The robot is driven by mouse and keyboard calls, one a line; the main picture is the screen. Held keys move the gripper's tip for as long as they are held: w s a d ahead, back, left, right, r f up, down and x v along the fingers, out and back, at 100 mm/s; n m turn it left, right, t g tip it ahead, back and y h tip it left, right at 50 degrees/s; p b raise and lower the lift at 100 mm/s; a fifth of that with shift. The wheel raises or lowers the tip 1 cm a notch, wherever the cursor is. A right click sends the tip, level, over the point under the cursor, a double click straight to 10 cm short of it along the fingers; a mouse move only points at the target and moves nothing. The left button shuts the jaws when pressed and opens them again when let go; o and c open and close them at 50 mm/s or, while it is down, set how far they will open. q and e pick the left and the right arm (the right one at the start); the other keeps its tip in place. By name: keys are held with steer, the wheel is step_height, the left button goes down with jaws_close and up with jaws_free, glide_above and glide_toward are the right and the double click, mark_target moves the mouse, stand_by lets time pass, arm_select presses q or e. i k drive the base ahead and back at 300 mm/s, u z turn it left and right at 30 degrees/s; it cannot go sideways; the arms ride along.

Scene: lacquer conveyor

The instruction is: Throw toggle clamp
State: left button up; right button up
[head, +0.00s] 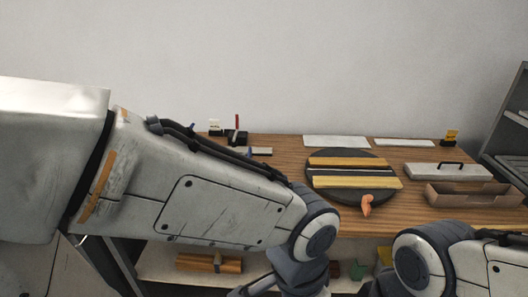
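A small black fixture (236,137) with an upright red handle stands at the back left of the wooden table; it looks like the toggle clamp, but it is too small to make out its jaw. Another small black piece with a yellow top (450,136) stands at the back right. My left arm comes in from the left across the table's front left, its wrist bent down at the bottom middle. My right arm's wrist is at the bottom right. The fingers of both grippers are not visible, so I cannot see whether they hold anything.
A dark round plate (327,193) carries yellow bars (356,182), with an orange piece (367,205) at its front edge. White sheets (336,141) lie at the back. A shelf (165,258) runs below.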

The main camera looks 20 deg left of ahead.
mark_target(233, 143)
steer(key=u, duration=1.3)
steer(key=i, duration=2.1)
steer(key=z, duration=0.65)
